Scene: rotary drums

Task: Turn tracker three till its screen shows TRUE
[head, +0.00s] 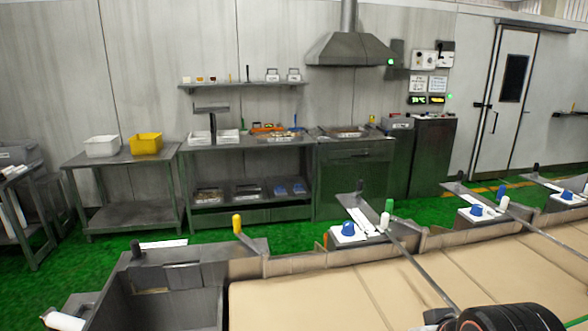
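Three blue knobs on white bases stand along the far edge of a tan-topped line: a near one (348,229), a middle one (476,210) and a far one (567,195). I cannot read any label that marks tracker three, nor a TRUE reading on any screen. Two small lit displays hang on the back wall, a left one (417,100) and a right one (437,100); their text is too small to read. My gripper's fingers are not in this view. A dark rounded part at the bottom right edge appears to be my arm.
A grey open bin (165,304) is at the lower left of the tan surface (330,300). Slanted metal rods cross that surface. Green floor (280,235) lies clear behind it, before the steel workbench (245,145) and hood (348,48). A white door (510,80) is at right.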

